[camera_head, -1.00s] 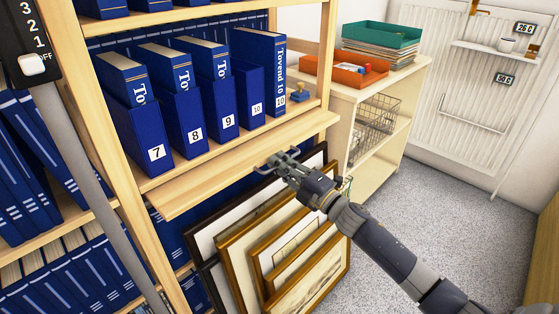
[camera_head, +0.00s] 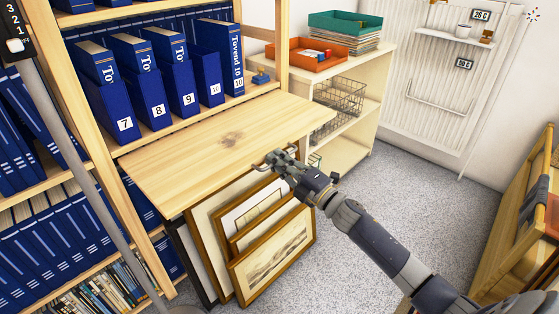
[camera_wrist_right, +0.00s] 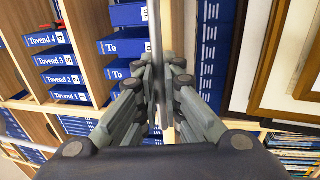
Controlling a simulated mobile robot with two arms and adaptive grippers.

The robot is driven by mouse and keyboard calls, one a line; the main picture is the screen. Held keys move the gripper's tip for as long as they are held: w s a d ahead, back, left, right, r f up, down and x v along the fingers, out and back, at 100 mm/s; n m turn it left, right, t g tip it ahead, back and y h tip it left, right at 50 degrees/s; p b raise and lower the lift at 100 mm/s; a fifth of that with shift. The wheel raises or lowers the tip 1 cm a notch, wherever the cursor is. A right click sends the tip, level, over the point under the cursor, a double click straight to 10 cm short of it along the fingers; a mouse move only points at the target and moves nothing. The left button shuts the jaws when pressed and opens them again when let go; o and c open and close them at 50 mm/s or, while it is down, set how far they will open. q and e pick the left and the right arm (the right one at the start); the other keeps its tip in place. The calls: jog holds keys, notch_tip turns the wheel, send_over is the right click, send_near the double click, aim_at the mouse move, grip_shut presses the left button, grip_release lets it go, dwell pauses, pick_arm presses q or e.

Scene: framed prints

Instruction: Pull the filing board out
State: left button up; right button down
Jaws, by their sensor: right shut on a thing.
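The filing board (camera_head: 225,135) is a flat pale wooden board that stands well out from the bookcase, below the shelf of numbered blue binders. My right gripper (camera_head: 268,160) is at the front edge of the board, right of its middle, shut on it. In the right wrist view the board shows edge-on as a thin strip (camera_wrist_right: 156,40) between the fingers (camera_wrist_right: 157,85). My left gripper is not in view.
Framed prints (camera_head: 255,235) lean beneath the board. Blue binders (camera_head: 150,90) stand on the shelf above it. A low cabinet (camera_head: 355,95) with orange and green trays is behind on the right. Grey carpet (camera_head: 430,190) is free in front.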

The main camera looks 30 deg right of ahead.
jog(key=c, duration=1.7)
grip_release()
jog(key=shift+w, duration=0.1)
jog(key=v, duration=1.2)
jog(key=shift+a+f, duration=0.1)
jog(key=shift+f, duration=0.05)
